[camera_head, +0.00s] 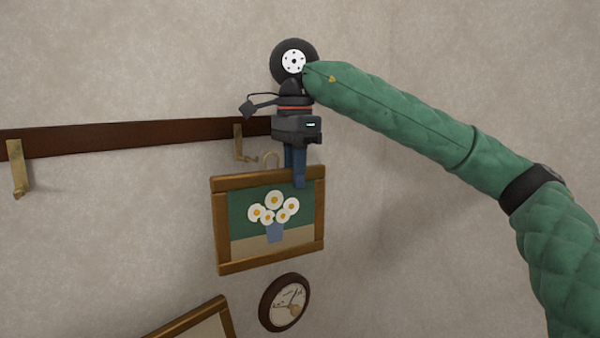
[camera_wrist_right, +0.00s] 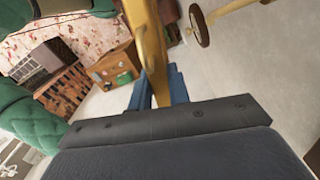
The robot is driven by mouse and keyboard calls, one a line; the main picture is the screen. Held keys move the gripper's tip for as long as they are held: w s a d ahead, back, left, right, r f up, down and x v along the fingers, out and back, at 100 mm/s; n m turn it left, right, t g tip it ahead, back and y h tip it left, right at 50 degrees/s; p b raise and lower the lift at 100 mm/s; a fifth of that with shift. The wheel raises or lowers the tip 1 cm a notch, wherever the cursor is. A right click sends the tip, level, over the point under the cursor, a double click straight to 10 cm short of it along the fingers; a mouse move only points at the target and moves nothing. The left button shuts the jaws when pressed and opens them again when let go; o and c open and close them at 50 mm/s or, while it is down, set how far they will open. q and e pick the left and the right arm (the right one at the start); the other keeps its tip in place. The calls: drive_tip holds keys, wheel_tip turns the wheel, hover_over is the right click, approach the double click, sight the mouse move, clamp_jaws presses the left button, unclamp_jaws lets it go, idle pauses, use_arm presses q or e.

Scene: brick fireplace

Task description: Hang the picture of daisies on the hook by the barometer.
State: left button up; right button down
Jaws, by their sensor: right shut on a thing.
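The picture of daisies (camera_head: 233,245), white flowers in a blue vase in a brown wooden frame, hangs from my right gripper (camera_head: 297,178). The blue fingers are shut on the right part of its top edge. A brass ring (camera_head: 270,156) stands up from the middle of that edge. The brass hook (camera_head: 238,142) on the rail is just left of the ring; I cannot tell whether they touch. The round barometer (camera_head: 284,302) is on the wall below the picture. In the right wrist view the frame (camera_wrist_right: 147,45) shows edge-on between the fingers. My left gripper is out of view.
A dark wooden rail (camera_head: 110,138) runs along the wall, with another brass hook (camera_head: 18,170) at far left. A second framed piece (camera_head: 200,316) is at the bottom, left of the barometer. A wall corner is to the right. The wall between the hooks is bare.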

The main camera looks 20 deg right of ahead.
drive_tip(key=shift+w+a+f, duration=0.1)
drive_tip(key=shift+w+a, duration=0.2)
drive_tip(key=shift+w, duration=0.5)
drive_tip(key=shift+w+a, duration=0.35)
drive_tip(key=shift+w, duration=0.5)
drive_tip(key=shift+w+a+f, duration=0.1)
drive_tip(key=shift+w+a, duration=0.2)
drive_tip(key=shift+w, duration=0.5)
drive_tip(key=shift+w+a+f, duration=0.25)
drive_tip(key=shift+w+f, duration=0.3)
drive_tip(key=shift+w, duration=0.15)
drive_tip(key=c, duration=1.3)
unclamp_jaws()
drive_tip(key=shift+o, duration=0.2)
drive_tip(key=shift+r+b, duration=0.1)
drive_tip(key=shift+b, duration=0.25)
